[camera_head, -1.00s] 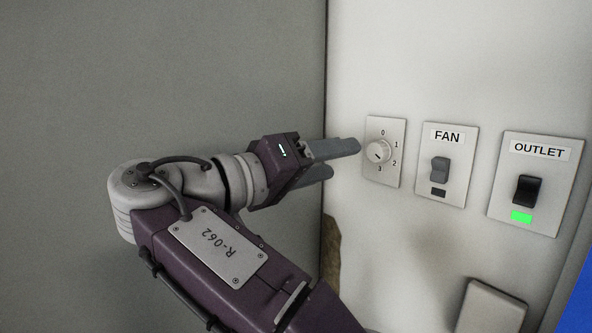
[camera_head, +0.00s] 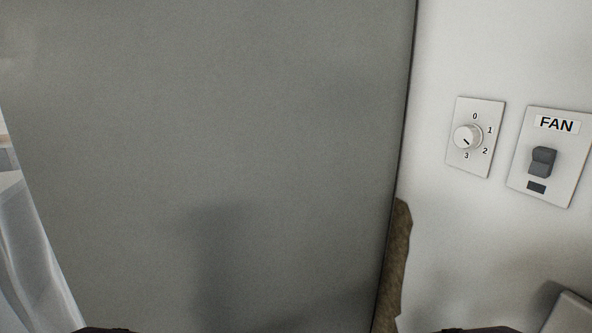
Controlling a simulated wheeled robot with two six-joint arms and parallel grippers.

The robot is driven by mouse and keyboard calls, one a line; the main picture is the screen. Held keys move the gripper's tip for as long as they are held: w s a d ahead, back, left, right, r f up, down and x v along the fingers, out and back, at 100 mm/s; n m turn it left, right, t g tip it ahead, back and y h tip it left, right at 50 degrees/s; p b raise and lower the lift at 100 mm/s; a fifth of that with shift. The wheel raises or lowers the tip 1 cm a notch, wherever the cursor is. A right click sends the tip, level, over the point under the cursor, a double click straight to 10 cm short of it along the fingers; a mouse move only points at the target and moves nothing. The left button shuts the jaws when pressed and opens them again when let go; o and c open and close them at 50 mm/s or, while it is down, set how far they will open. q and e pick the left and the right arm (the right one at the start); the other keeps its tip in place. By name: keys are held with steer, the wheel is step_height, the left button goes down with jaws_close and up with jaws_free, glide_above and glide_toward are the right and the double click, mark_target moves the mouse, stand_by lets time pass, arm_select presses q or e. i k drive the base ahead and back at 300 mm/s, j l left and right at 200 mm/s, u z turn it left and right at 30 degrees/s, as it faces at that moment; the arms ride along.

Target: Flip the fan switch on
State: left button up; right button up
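The fan switch (camera_head: 542,162) is a grey rocker on a pale plate labelled FAN (camera_head: 556,125), at the right of the head view. A small dark indicator (camera_head: 536,187) sits below the rocker and is unlit. Neither of my grippers shows in the view. Only dark slivers show at the bottom edge, and I cannot tell what they are.
A dial plate with a round knob (camera_head: 467,137), numbered 0 to 3, is left of the fan plate. A grey wall (camera_head: 210,130) fills the middle. A brown rough patch (camera_head: 393,265) lies at the wall corner. A pale box (camera_head: 573,312) is at lower right.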

mark_target(541, 165)
steer(key=z, duration=1.5)
